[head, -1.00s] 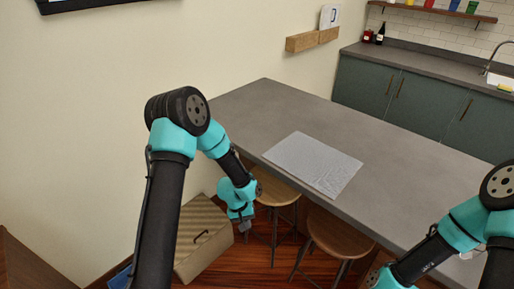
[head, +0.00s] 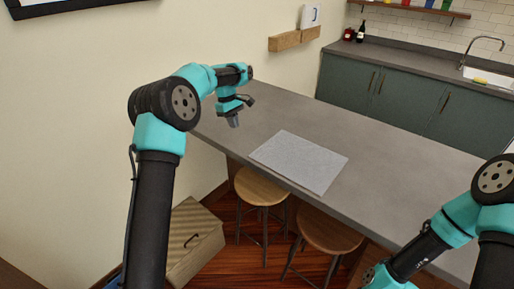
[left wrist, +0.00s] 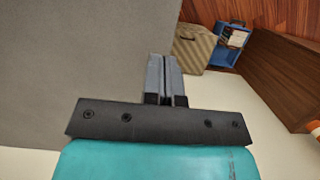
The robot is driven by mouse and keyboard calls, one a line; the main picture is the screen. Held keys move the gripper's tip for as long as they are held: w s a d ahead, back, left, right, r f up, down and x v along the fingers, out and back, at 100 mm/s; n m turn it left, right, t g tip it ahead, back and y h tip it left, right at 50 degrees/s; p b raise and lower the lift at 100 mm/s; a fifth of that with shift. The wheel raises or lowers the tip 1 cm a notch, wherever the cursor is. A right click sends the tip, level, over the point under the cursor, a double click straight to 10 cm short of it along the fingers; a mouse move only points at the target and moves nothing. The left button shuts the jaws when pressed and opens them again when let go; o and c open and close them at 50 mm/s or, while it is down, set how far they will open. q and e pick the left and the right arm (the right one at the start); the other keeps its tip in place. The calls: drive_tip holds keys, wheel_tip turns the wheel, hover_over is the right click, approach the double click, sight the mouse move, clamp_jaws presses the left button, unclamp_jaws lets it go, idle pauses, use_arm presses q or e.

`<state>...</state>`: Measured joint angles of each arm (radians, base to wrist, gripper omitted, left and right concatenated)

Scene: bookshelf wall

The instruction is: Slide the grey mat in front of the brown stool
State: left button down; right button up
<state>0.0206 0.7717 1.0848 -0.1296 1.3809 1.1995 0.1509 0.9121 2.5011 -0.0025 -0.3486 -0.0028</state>
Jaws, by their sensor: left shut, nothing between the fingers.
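The grey mat (head: 298,162) lies flat on the grey table (head: 400,170), along its near edge. Two round brown stools stand below that edge, a left one (head: 262,187) and a right one (head: 328,230). The mat is on the table above and behind them. My left gripper (head: 234,122) is shut and empty, over the left end of the table and apart from the mat, to its left. In the left wrist view its fingers (left wrist: 165,77) are together by the table's edge. My right arm enters at lower right, and its gripper is out of view.
A box with a handle (head: 196,236) stands on the floor left of the stools. The left wrist view also shows a blue crate (left wrist: 229,44) and a brown cabinet (left wrist: 280,72). The tabletop around the mat is clear. A wall rises on the left.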

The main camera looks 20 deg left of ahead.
sight(288, 175)
use_arm(q)
drive_tip(key=shift+w+r, duration=0.15)
drive_tip(key=shift+r, duration=0.1)
drive_tip(key=shift+f, duration=0.1)
drive_tip(key=x, duration=1)
drive_tip(key=shift+f, duration=0.15)
drive_tip(key=shift+s+d, duration=0.2)
drive_tip(key=shift+d, duration=0.4)
drive_tip(key=shift+s+d, duration=0.25)
drive_tip(key=shift+d, duration=0.4)
drive_tip(key=shift+s+d, duration=0.25)
drive_tip(key=shift+d, duration=0.35)
drive_tip(key=shift+d, duration=0.1)
drive_tip(key=s+d, duration=0.2)
drive_tip(key=d, duration=0.4)
drive_tip(key=s+d, duration=0.3)
drive_tip(key=d, duration=0.3)
drive_tip(key=s+d, duration=0.2)
drive_tip(key=d, duration=0.4)
drive_tip(key=shift+s, duration=0.2)
